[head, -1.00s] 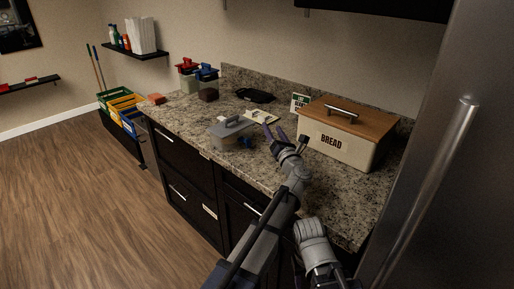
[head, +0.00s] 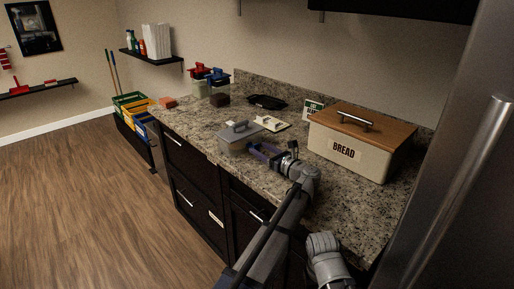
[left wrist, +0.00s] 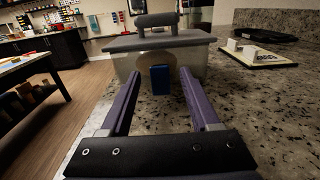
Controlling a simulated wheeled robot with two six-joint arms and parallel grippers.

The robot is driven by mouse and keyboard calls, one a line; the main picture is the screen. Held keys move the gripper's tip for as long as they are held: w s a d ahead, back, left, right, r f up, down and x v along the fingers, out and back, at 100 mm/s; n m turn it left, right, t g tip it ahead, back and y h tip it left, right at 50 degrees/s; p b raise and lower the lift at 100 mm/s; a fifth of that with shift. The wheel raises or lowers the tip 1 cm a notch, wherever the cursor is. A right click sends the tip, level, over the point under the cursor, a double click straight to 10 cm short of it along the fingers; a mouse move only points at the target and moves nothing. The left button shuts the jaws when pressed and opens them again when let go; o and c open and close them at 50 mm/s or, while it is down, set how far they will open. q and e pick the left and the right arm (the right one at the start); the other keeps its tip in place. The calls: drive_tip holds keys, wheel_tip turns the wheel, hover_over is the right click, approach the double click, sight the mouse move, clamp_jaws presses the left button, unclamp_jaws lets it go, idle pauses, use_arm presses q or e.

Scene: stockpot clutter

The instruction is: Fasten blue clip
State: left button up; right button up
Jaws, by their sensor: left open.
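A clear container with a grey handled lid (head: 239,131) stands on the counter; the lid shows large in the left wrist view (left wrist: 158,41). The blue clip (left wrist: 160,80) is on the container's near side, below the lid rim, with a gap between its top and the rim. My left gripper (head: 259,151) is open and level in front of that side. In the left wrist view its two purple fingers (left wrist: 159,74) point at the container, with the clip between the tips. Whether they touch it I cannot tell. In the head view the gripper mostly hides the clip. My right gripper is out of view.
A bread box (head: 355,150) stands right of my left arm. A white board with small parts (head: 271,123), a black tray (head: 267,102), and canisters with red (head: 199,72) and blue (head: 217,75) lids lie behind. The counter's front edge is close to the container.

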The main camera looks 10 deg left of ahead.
use_arm(q)
drive_tip(key=shift+x, duration=1.45)
clamp_jaws()
